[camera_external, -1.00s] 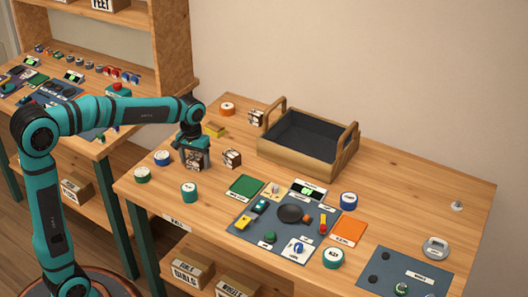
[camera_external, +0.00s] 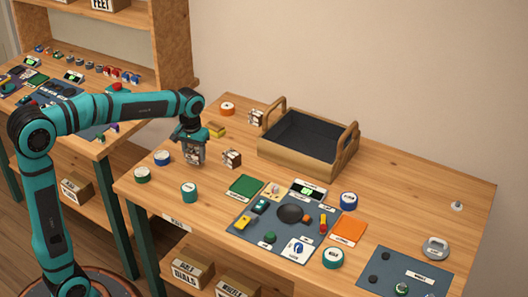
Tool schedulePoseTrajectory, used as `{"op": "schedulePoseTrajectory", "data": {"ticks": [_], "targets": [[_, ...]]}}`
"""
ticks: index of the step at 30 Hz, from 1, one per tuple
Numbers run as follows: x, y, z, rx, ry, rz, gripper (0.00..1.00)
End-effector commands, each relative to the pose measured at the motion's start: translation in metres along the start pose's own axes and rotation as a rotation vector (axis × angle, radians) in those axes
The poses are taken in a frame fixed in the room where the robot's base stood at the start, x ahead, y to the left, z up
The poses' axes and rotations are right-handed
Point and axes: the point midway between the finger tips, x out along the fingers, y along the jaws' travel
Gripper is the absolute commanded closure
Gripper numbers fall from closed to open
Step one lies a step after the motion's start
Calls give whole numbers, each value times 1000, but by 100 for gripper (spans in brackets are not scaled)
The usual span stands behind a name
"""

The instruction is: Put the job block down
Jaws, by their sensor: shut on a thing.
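My gripper (camera_external: 193,158) is shut on the job block (camera_external: 194,154), a small pale and dark block at the left part of the workbench. The fingers cover part of the block. It seems upright, and I cannot tell from this view whether it touches the tabletop or hangs a little above it. A similar brown and white block (camera_external: 232,158) stands on the bench just to the right of my gripper, apart from it. Another such block (camera_external: 256,117) stands farther back beside the tray.
A wooden tray (camera_external: 290,163) with a dark inside stands behind to the right. Blue (camera_external: 162,158), green (camera_external: 142,174) and teal (camera_external: 189,192) round pieces lie near my gripper, with a yellow block (camera_external: 216,130) behind it. A green pad (camera_external: 245,186) and a dark panel (camera_external: 270,222) lie in front.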

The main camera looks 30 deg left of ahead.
Motion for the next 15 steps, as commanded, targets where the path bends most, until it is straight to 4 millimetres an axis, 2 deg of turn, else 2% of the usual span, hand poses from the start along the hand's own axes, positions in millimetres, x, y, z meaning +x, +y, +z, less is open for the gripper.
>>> {"op": "schedulePoseTrajectory", "data": {"ticks": [6, 10, 15], "targets": [[-42, 0, 0, 0, 2, 1, 75], [-58, 0, 0, -1, 1, 0, 75], [-69, 0, 0, -1, 0, -1, 75]]}}
